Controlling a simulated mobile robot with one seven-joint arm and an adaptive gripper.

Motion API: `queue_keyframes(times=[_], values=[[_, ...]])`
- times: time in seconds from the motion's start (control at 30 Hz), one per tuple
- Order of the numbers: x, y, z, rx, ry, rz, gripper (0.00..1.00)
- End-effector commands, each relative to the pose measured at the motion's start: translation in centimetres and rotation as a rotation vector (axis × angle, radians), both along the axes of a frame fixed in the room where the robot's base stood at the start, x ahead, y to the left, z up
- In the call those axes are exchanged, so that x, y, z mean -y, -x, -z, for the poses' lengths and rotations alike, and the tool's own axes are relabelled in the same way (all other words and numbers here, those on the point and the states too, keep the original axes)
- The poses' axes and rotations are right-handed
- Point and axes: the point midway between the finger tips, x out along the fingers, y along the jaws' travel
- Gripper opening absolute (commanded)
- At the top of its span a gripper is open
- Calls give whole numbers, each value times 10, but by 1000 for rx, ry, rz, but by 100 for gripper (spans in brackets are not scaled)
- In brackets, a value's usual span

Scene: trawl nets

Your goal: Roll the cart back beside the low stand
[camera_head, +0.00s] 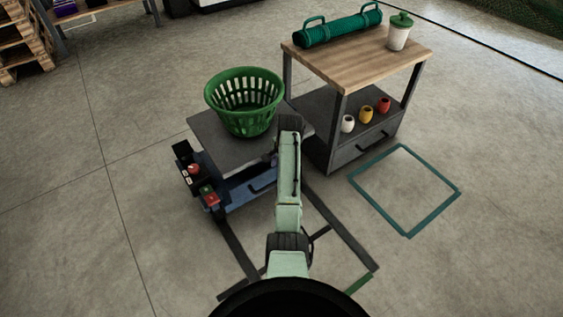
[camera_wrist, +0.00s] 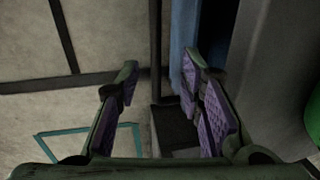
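A low grey-topped stand (camera_head: 215,140) with a blue front and drawer handle stands left of centre. A taller wood-topped unit (camera_head: 350,65) with a grey shelf and drawer stands close on its right; I take this as the cart, though no wheels show. My arm reaches up between my base and the two units in the head view, and its links hide my fingertips there. In the wrist view my gripper (camera_wrist: 160,78) has its purple-padded fingers apart. A dark upright bar and a blue panel (camera_wrist: 183,45) show beyond them; I see no contact.
A green basket (camera_head: 243,115) sits on the low stand. A teal roll (camera_head: 340,28) and lidded jar (camera_head: 399,35) top the taller unit; three small pots are on its shelf. Dark strips (camera_head: 345,238) and a teal outline (camera_head: 408,236) mark the floor. Right-hand floor is clear.

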Motion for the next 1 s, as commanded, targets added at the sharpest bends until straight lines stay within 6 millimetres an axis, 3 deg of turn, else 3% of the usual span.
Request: queue_keyframes(times=[0.23, 0.83, 0.93, 1.0], values=[[3, 4, -26, 0, 0, -1, 35], [3, 3, -31, 13, 2, -7, 35], [6, -7, -48, 98, 15, -50, 35], [10, -18, -72, 215, 43, -112, 35]])
